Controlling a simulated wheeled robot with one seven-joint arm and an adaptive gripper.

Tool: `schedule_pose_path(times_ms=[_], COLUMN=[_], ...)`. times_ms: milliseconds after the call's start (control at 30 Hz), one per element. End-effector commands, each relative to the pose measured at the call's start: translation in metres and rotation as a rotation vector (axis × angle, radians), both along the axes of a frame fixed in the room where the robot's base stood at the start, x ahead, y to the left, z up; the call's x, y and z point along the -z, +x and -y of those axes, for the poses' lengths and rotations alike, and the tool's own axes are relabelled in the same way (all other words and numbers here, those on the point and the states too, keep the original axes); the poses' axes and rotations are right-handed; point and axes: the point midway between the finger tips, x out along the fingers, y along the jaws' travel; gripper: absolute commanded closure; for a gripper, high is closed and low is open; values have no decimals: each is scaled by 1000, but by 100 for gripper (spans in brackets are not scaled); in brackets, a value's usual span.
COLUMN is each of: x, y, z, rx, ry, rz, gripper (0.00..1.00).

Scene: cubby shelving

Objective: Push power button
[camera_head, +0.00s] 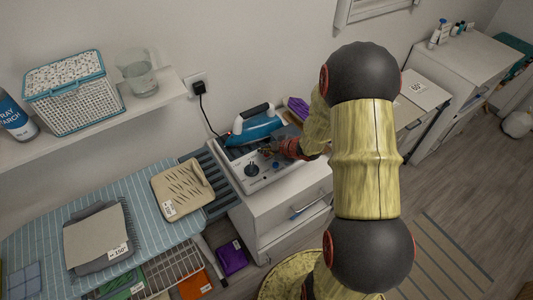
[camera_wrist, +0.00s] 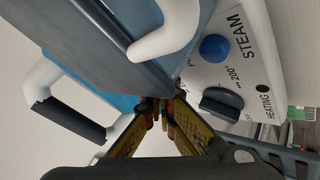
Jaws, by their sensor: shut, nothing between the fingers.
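The white steam iron station (camera_head: 246,185) stands on a white cabinet, with a blue iron (camera_head: 257,128) on top. The wrist view shows its white control panel (camera_wrist: 240,75) with a blue round button (camera_wrist: 215,48) by the word STEAM and a black dial (camera_wrist: 222,103) marked 200°. A small dark dot sits by the word HEATING. My gripper (camera_wrist: 163,104) is shut and empty, its tips beside the panel, at the edge near a partly covered label starting with P. The power button itself I cannot make out; the fingers or the iron may hide it. Contact cannot be told.
The iron's white handle and body (camera_wrist: 120,40) crowd the fingers. A black plug (camera_head: 199,88) with its cable is in the wall socket behind. A striped ironing board (camera_head: 120,205) with a beige pad lies left. A shelf with a basket (camera_head: 73,92) and a glass jug hangs above.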

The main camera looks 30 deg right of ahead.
Motion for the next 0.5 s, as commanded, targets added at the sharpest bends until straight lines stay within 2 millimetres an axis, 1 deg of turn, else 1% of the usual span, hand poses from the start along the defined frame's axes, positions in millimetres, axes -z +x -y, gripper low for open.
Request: schedule_pose_path(times_ms=[267,500], x=[1,-6], y=[-1,-1], z=[0,0], rx=[1,1], ry=[0,0], rz=[-3,-3], gripper=[100,100])
